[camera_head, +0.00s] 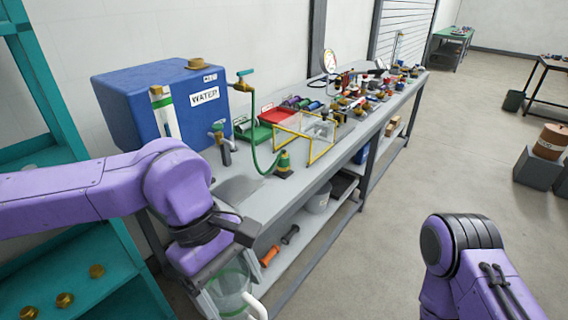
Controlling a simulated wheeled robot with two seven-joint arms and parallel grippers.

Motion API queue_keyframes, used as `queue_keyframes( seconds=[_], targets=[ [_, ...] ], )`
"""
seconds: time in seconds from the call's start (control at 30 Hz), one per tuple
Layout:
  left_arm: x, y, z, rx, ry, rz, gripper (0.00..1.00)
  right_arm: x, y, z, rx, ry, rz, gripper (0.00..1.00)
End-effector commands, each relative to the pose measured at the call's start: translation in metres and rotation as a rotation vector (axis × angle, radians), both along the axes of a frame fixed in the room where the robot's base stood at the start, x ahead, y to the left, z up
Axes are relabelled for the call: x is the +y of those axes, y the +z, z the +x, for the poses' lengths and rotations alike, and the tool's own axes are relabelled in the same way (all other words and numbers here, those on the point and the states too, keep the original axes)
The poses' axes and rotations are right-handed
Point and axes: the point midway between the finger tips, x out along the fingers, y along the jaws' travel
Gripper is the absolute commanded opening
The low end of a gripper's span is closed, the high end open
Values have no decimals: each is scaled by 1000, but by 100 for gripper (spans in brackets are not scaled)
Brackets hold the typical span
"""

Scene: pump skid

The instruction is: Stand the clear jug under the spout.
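A clear jug (229,284) with a greenish band and a white handle shows at the bottom of the view, below the bench's near end. The spout (226,155) belongs to a tap on the front of the blue WATER tank (140,92), above the grey bench top. My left arm reaches in from the left, and the dark end of its gripper (244,232) is just above the jug, lower than the spout.
The bench (242,190) carries a green hose (255,125), a yellow-framed clear guard (305,135), red and green trays and many fittings farther along. Teal shelving (95,255) stands left.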

Motion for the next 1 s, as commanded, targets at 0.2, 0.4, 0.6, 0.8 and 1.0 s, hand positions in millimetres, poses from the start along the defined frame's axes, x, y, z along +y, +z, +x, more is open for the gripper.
queue_keyframes(
  seconds=[0.2,0.4,0.6,0.8,1.0],
  targets=[
    [36,-41,67,6,-356,4,48,0,0,0,0,0,0,43],
    [93,-115,112,5,-496,0,48,0,0,0,0,0,0,43],
    [121,-168,114,0,-422,-1,48,0,0,0,0,0,0,43],
    [122,-135,121,-12,-513,10,48,0,0,0,0,0,0,43],
    [120,-83,127,-5,-619,-1,48,0,0,0,0,0,0,43]
  ],
)
